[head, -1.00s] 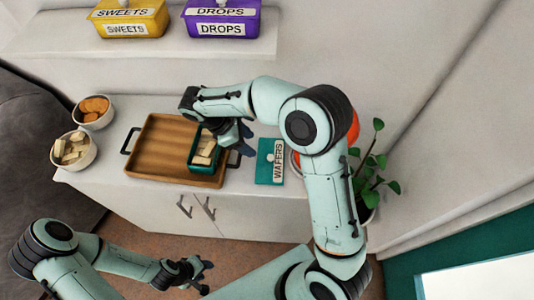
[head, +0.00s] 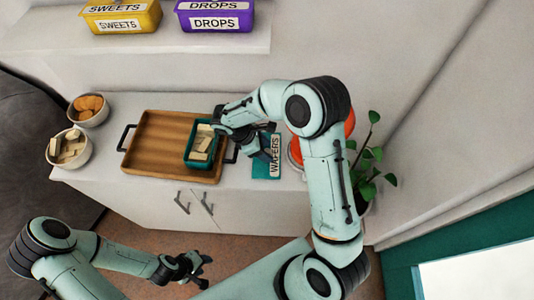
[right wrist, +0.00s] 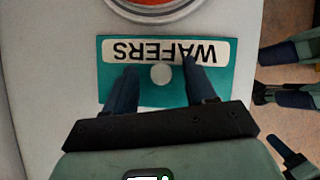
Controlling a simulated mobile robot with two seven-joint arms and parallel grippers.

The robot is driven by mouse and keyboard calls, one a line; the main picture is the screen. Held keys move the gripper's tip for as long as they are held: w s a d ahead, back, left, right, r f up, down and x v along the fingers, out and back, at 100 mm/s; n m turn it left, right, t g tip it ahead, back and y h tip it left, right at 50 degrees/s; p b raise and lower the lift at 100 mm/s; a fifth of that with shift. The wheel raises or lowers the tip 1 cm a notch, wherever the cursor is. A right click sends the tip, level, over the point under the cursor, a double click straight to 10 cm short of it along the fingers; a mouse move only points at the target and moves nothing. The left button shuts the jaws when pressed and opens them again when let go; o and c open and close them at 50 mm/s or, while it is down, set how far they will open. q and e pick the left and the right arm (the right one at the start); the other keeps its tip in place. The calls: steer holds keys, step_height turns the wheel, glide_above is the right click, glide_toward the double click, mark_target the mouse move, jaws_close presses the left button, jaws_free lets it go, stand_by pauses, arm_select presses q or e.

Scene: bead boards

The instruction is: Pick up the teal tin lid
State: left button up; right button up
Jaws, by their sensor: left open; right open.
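The teal tin lid (head: 262,169) lies flat on the white cabinet top, right of the wooden tray. In the right wrist view the lid (right wrist: 222,85) shows a white WAFERS label and a pale round knob (right wrist: 160,75). My right gripper (head: 262,152) is open above the lid, and its fingers (right wrist: 161,78) appear on either side of the knob in the right wrist view. I cannot tell how high they are above it. The teal tin (head: 191,165) stands in the tray with pale wafers inside. My left gripper (head: 202,274) is open and empty, low in front of the cabinet.
The wooden tray (head: 148,160) has dark handles. Two bowls, with biscuits (head: 89,103) and pale pieces (head: 68,147), stand at the left. A red round thing (head: 349,122) and a plant (head: 367,165) are at the right. Yellow (head: 121,22) and purple (head: 214,22) tins sit on the shelf.

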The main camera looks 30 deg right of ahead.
jaws_close()
steer(key=shift+r, duration=0.1)
